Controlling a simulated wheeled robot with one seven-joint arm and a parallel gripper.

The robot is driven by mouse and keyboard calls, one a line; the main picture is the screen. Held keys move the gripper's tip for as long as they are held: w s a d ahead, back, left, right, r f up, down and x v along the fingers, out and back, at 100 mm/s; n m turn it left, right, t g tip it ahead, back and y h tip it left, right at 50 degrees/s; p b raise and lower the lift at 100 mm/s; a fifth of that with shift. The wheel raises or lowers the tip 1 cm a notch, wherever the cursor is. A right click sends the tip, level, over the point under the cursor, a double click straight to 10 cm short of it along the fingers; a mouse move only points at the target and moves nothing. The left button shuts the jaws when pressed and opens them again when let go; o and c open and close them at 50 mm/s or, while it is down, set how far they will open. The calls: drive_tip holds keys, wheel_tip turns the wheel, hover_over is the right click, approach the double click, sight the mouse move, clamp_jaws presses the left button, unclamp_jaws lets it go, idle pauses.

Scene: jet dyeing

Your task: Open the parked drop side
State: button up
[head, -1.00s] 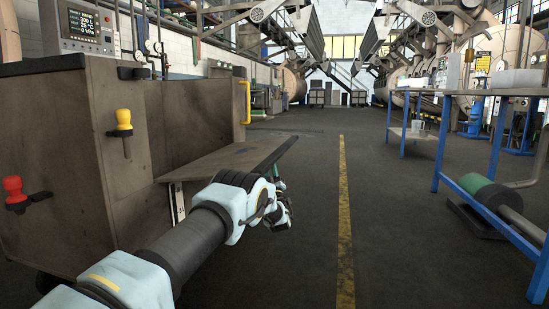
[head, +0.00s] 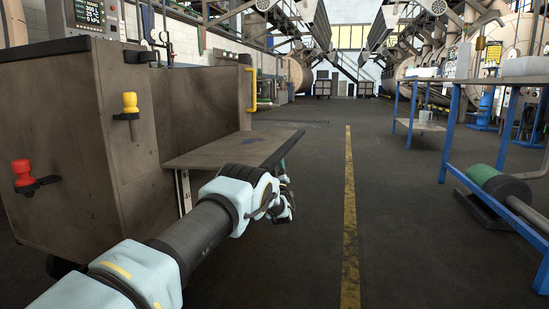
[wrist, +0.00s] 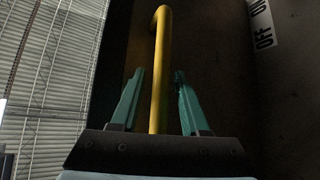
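A brown cart (head: 130,120) stands at left in the head view. A flat panel (head: 225,150) sticks out from its side, roughly level, with a dark outer edge. My gripper (head: 284,180) is at that outer edge; its tips are mostly hidden there by the arm and the panel. In the wrist view my gripper (wrist: 160,100) is open, with a teal finger on each side of a yellow bar handle (wrist: 160,60) and visible gaps to it. I cannot tell whether this bar is the yellow handle (head: 250,88) on the cart's far end.
A yellow knob (head: 130,103) and a red knob (head: 22,172) sit on the cart's near end. The floor around the yellow line (head: 350,220) is clear. The wrist view shows an "OFF" label (wrist: 264,38).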

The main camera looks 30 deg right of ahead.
drive_tip(key=shift+s+d, duration=0.1)
drive_tip(key=shift+s+f, duration=0.1)
drive_tip(key=p+v, duration=0.4)
drive_tip(key=v, duration=0.6)
drive_tip(key=shift+f, duration=0.25)
